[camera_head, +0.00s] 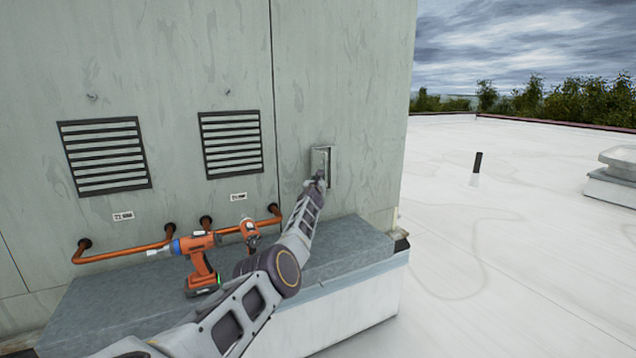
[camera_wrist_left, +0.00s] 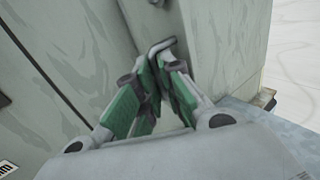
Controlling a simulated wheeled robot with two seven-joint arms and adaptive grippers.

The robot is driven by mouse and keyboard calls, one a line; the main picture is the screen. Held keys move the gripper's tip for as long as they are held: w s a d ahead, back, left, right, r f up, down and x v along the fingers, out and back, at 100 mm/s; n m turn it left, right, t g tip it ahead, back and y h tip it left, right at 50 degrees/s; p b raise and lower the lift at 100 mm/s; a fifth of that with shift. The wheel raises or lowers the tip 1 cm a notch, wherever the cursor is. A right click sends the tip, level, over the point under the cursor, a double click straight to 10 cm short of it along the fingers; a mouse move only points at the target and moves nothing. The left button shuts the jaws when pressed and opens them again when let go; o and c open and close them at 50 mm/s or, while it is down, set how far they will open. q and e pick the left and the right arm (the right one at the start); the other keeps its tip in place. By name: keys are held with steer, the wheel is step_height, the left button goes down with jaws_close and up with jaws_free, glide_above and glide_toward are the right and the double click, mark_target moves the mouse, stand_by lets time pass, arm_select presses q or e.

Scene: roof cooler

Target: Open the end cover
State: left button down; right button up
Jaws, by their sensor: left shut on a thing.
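The end cover (camera_head: 345,100) is the pale grey-green panel at the right end of the cooler cabinet. A small metal handle plate (camera_head: 322,160) sits on it near mid-height. My left gripper (camera_head: 320,180) reaches up to this handle. In the left wrist view the green-padded fingers of my left gripper (camera_wrist_left: 160,75) are closed around a bent metal handle (camera_wrist_left: 162,46), whose end shows above the fingertips. The fingers hide the rest of the handle. A dark seam (camera_head: 272,90) runs down the cover's left side. My right gripper is in neither view.
Orange copper pipes (camera_head: 125,253) run along the wall. Two louvred vents (camera_head: 104,155) (camera_head: 231,143) are to the left.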

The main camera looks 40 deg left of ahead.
arm_select(q)
steer(key=shift+s+a+r, duration=0.25)
steer(key=shift+a+r, duration=0.35)
steer(key=shift+r, duration=0.15)
steer(key=c, duration=1.6)
jaws_free()
steer(key=shift+a+f, duration=0.1)
steer(key=shift+a, duration=0.1)
steer(key=shift+w+f, duration=0.1)
steer(key=shift+w, duration=0.05)
steer(key=shift+w+d+f, duration=0.1)
steer(key=shift+w+d, duration=0.1)
steer(key=shift+d, duration=0.1)
